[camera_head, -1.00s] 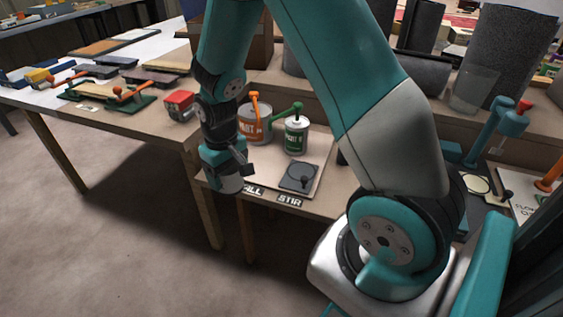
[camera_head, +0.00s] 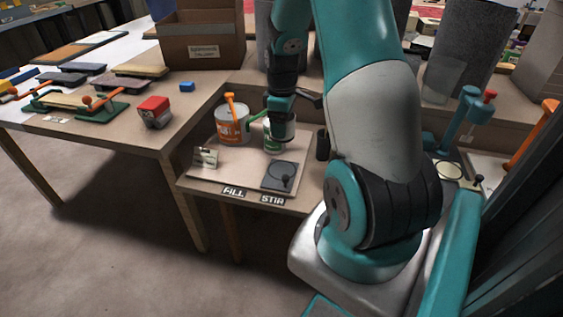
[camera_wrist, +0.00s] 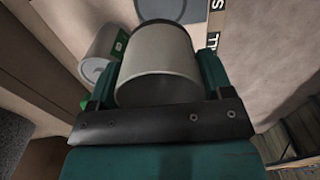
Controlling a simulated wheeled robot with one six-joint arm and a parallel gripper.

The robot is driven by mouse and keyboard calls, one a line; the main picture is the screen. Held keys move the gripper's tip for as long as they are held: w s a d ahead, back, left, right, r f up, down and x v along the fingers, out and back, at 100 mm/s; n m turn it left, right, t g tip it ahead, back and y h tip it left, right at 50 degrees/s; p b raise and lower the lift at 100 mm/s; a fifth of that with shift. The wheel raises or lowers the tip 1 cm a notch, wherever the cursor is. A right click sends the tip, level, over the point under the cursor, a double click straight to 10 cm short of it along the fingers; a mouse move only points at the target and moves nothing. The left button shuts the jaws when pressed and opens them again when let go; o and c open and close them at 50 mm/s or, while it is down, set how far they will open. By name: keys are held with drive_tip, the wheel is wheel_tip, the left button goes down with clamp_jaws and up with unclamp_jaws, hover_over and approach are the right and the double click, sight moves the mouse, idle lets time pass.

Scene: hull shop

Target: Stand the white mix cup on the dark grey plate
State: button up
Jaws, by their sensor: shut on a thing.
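The white mix cup (camera_wrist: 158,65) is between the jaws of my gripper (camera_wrist: 160,92), which is shut on it. In the head view my gripper (camera_head: 284,108) is above the pale board at the front of the bench, beside the green-labelled can (camera_head: 270,138). The cup is mostly hidden there and seems to overlap the can. The dark grey plate (camera_head: 272,184) lies on the board by the STIR label, in front of the cup, with a dark round mark or part on it. In the wrist view part of the plate (camera_wrist: 195,9) shows beyond the cup.
The orange paint can (camera_head: 231,125) stands left of the green-labelled can (camera_wrist: 100,60). A small card (camera_head: 206,157) stands on the board (camera_head: 235,173) near the FILL label. A dark cylinder (camera_head: 322,145) stands to the right. The board between card and plate is clear.

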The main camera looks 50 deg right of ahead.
wheel_tip(320, 180, down, 13)
drive_tip(key=shift+r+b, duration=0.1)
drive_tip(key=shift+b, duration=0.5)
